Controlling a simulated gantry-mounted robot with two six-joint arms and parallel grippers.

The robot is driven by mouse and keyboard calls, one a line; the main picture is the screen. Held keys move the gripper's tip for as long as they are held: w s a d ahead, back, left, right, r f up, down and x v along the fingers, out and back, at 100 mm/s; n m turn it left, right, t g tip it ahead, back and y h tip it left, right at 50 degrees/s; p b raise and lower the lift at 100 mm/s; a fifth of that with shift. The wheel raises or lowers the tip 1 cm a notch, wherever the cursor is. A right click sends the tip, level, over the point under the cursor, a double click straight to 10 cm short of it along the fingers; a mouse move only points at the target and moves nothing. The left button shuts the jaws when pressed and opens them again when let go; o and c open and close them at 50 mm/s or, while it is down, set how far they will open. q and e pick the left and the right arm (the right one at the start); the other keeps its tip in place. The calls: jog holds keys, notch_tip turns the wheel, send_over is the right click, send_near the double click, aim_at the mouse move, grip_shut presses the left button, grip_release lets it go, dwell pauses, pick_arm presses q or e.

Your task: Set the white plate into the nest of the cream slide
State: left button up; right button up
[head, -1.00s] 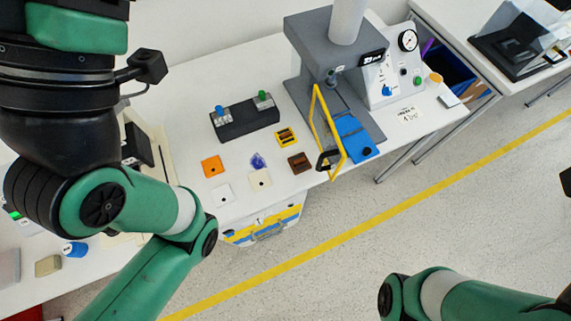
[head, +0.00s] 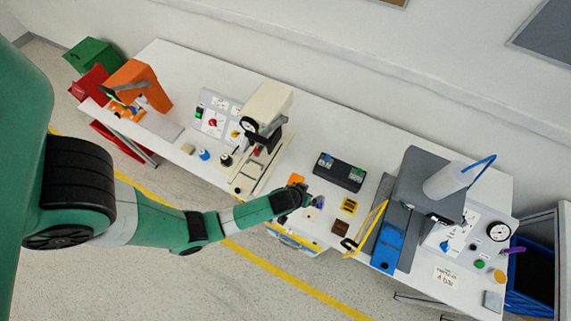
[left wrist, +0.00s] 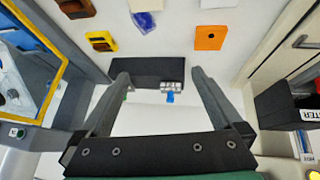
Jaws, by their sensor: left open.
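My left gripper (head: 308,201) is open and empty above the white table, near the small parts; its two spread fingers also show in the left wrist view (left wrist: 160,78). The white plate (left wrist: 214,3) is at the top edge of the left wrist view, partly cut off, beyond the orange plate (left wrist: 209,38). In the head view my gripper and wrist hide the white plate. The cream slide (head: 243,183) sticks out toward the front of the cream machine, left of my gripper. I cannot make out its nest clearly. My right gripper is out of view.
A dark block with blue and green knobs (head: 340,171) stands behind the parts. A yellow part (head: 349,206) and a brown part (head: 340,229) lie to the right. The yellow guard (head: 372,226) and blue slide (head: 387,247) belong to the grey machine.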

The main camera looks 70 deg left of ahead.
pick_arm(q)
jog(key=s+f+g+p, duration=0.1)
jog(key=s+g+p, duration=0.2)
jog(key=s, duration=0.8)
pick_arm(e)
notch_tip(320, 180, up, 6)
pick_arm(q)
jog(key=b+x, duration=0.1)
jog(key=x, duration=0.1)
jog(key=b+x, duration=0.4)
jog(key=shift+s+f, duration=0.25)
jog(key=shift+f, duration=0.05)
jog(key=shift+w+f, duration=0.15)
jog(key=shift+f, duration=0.05)
jog(key=b+x, duration=0.2)
jog(key=x, duration=0.3)
jog(key=shift+w+b, duration=0.25)
jog(key=shift+b, duration=0.15)
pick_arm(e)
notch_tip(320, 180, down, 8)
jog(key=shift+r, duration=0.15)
pick_arm(q)
jog(key=shift+c, duration=0.3)
jog(key=c, duration=1.3)
jog(key=shift+o, duration=0.2)
